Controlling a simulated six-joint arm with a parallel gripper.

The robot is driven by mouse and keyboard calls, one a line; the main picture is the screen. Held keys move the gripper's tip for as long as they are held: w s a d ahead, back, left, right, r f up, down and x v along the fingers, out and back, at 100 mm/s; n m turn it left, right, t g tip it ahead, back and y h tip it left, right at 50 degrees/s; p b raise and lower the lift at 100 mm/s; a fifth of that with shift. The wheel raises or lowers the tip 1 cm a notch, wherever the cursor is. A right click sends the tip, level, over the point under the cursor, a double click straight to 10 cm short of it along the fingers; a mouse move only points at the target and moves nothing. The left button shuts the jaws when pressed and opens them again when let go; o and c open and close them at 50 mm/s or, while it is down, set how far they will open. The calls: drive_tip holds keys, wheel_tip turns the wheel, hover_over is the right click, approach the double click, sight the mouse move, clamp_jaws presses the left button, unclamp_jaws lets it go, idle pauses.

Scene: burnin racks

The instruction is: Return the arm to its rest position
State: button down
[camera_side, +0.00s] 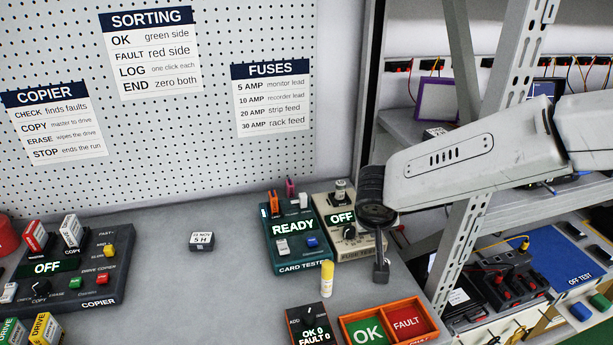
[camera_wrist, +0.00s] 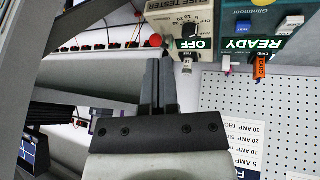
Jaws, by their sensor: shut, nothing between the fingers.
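My gripper (camera_side: 381,272) hangs at the end of my pale arm in the side view, to the right of the fuse tester and above the right edge of the bench. Its dark fingers are together with nothing between them. In the wrist view my gripper (camera_wrist: 159,75) shows two dark fingers side by side, closed, pointing toward the top of the picture. The fuse tester (camera_side: 357,252) with its OFF display is just left of the gripper; it also shows in the wrist view (camera_wrist: 172,12). I cannot tell whether the fingers touch anything, but they appear apart from it.
On the grey bench (camera_side: 180,290) are the card tester (camera_side: 300,262) reading READY, a yellow-capped cylinder (camera_side: 327,279), a sorting tray (camera_side: 390,322), a counter (camera_side: 311,325) and a copier (camera_side: 80,285). A metal rack (camera_side: 470,215) stands right of the bench. The bench middle is mostly clear.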

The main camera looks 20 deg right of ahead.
drive_tip(key=s+d+f+n+g+y, duration=0.1)
drive_tip(key=s+d+n+g+y, duration=0.1)
drive_tip(key=s+d, duration=1.8)
drive_tip(key=shift+d+f+y, duration=0.25)
drive_tip(key=shift+d+y, duration=0.55)
drive_tip(key=shift+w, duration=0.1)
